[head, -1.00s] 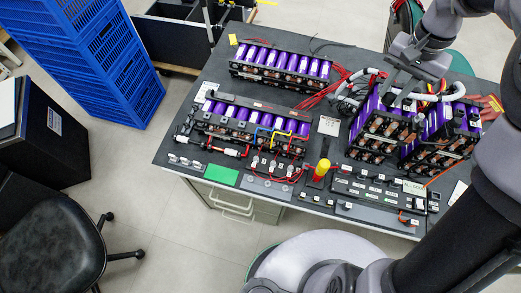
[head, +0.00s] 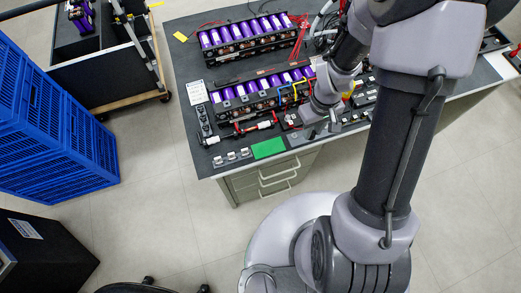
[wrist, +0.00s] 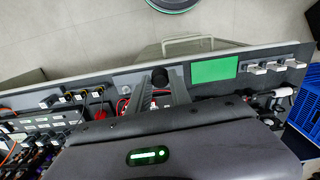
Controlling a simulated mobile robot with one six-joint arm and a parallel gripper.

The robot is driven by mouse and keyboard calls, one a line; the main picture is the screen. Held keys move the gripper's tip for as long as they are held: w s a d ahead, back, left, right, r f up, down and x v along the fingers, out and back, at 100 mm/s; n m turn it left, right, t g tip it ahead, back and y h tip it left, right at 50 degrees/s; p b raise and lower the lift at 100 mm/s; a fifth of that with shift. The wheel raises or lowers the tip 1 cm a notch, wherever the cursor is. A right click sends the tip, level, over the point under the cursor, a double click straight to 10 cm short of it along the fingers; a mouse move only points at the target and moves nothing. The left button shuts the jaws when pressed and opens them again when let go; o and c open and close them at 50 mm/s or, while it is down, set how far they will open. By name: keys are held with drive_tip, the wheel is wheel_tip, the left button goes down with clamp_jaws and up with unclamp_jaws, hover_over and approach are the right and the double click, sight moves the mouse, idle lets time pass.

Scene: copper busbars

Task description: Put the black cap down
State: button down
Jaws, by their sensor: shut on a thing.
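The black cap (wrist: 159,77) is a small dark round thing at the tips of my gripper (wrist: 159,83) in the wrist view. My gripper is shut on it, over the front edge strip of the dark table. In the head view my gripper (head: 313,132) is low over the table's front edge, right of the green pad (head: 269,148). The cap cannot be made out there. The green pad also shows in the wrist view (wrist: 214,69), right of the cap. Whether the cap touches the table cannot be told.
Purple battery packs (head: 240,38) stand at the back of the table (head: 190,75). Small grey clips (head: 232,157) lie left of the green pad. Red and black leads (head: 238,129) lie behind them. Blue crates (head: 55,125) stand on the floor at left.

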wheel_tip(320, 180, down, 2)
drive_tip(key=s+n, duration=0.1)
drive_tip(key=s, duration=0.2)
drive_tip(key=b, duration=0.4)
hover_over(260, 150)
wheel_tip(260, 150, down, 2)
drive_tip(key=shift+s, duration=0.1)
drive_tip(key=shift+a+f, duration=0.1)
drive_tip(key=shift+f, duration=0.3)
wheel_tip(260, 150, down, 3)
drive_tip(key=shift+r+b, duration=0.1)
drive_tip(key=shift+b, duration=1)
drive_tip(key=shift+r, duration=0.15)
drive_tip(key=c, duration=1.6)
unclamp_jaws()
drive_tip(key=shift+f, duration=0.2)
drive_tip(key=shift+o, duration=0.7)
drive_tip(key=shift+r, duration=0.1)
